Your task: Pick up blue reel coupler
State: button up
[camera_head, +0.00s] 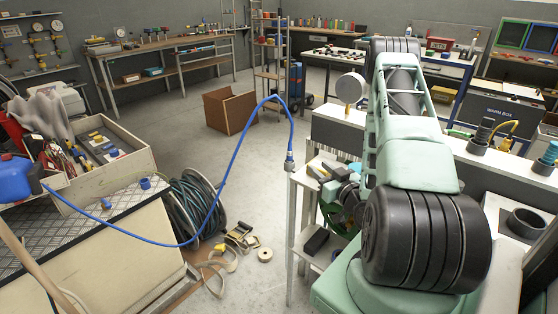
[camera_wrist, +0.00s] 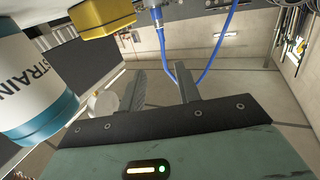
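The blue hose (camera_head: 216,205) runs from a blue reel body (camera_head: 17,178) at the left, sags over the floor, then arches up. It ends at a metal-and-blue coupler (camera_head: 290,162) by the corner of a small white stand. In the wrist view a blue-and-metal coupler (camera_wrist: 157,14) shows at the top, beyond my fingertips, with blue hose (camera_wrist: 165,52) looping below it. My gripper (camera_wrist: 159,68) is open, with nothing seen between its fingers. The coupler is apart from the fingers. In the head view I cannot make out the fingers clearly.
A yellow block (camera_wrist: 102,16) and a white-and-blue cylinder (camera_wrist: 35,85) are close at the left of the wrist view. The small stand (camera_head: 305,182) carries tools. A cardboard box (camera_head: 230,110) and a dark hose reel (camera_head: 192,207) stand on the floor. The middle floor is open.

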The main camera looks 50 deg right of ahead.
send_near(291, 144)
jog(key=p+x, duration=0.1)
jog(key=x, duration=0.4)
jog(key=shift+w+d+f, duration=0.1)
jog(key=shift+d, duration=0.1)
jog(key=p+x, duration=0.1)
jog(key=x, duration=0.1)
jog(key=p+x, duration=0.1)
jog(key=x, duration=0.1)
jog(key=shift+w+r, duration=0.2)
jog(key=shift+w, duration=0.5)
grip_shut()
